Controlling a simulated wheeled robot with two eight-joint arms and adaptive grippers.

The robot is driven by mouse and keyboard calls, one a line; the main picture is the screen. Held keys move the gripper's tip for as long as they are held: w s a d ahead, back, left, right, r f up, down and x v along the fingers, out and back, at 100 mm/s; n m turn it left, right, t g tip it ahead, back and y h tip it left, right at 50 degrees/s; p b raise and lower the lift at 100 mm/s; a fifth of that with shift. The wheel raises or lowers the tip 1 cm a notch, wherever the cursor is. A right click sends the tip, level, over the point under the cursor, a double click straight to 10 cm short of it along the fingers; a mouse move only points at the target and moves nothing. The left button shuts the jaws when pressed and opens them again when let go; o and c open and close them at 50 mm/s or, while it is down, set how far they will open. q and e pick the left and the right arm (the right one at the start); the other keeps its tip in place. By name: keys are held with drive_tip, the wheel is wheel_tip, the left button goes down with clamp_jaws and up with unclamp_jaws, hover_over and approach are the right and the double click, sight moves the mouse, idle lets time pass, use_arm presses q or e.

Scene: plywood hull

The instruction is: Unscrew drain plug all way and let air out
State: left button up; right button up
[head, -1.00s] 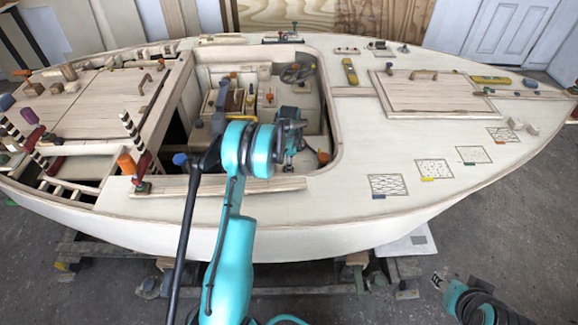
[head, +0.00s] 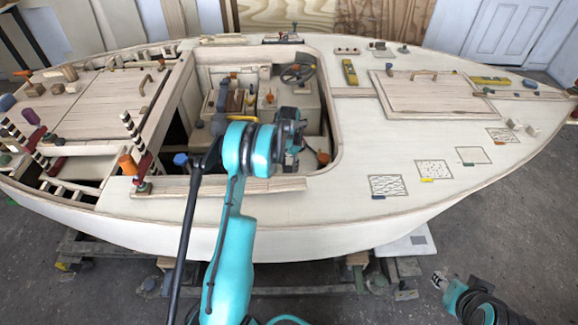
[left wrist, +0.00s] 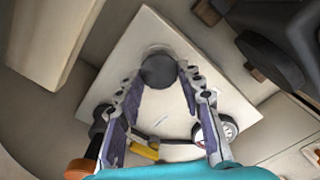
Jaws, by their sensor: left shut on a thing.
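My left gripper (head: 294,160) is down inside the boat's open cockpit. In the left wrist view its two fingers (left wrist: 160,74) are closed on a dark round knob, which appears to be the drain plug (left wrist: 158,71). The plug stands on a pale square panel (left wrist: 160,30). The plug's threads and base are hidden, so I cannot see how far it is unscrewed. In the head view the arm and gripper hide the plug. My right gripper (head: 440,280) is outside the hull at lower right, and its jaws are too small to read.
A round white gauge (left wrist: 228,129), a yellow piece (left wrist: 146,151) and an orange knob (left wrist: 80,171) lie near the fingers. The cockpit walls and a dark wheel (head: 297,73) surround the work area. The deck right of the cockpit has some clear room.

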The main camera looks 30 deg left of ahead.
use_arm(q)
drive_tip(key=n, duration=0.4)
drive_tip(key=shift+n, duration=0.3)
drive_tip(key=n, duration=0.5)
drive_tip(key=shift+s+a, duration=0.1)
drive_tip(key=n, duration=0.9)
drive_tip(key=shift+s+n, duration=0.15)
drive_tip(key=shift+n, duration=0.15)
drive_tip(key=n, duration=0.4)
drive_tip(key=shift+s+n, duration=0.1)
drive_tip(key=shift+n, duration=0.2)
drive_tip(key=n, duration=0.5)
drive_tip(key=shift+f, duration=0.1)
drive_tip(key=n, duration=0.4)
drive_tip(key=shift+s+n, duration=0.1)
drive_tip(key=shift+n, duration=0.3)
drive_tip(key=n, duration=0.4)
drive_tip(key=shift+n, duration=0.4)
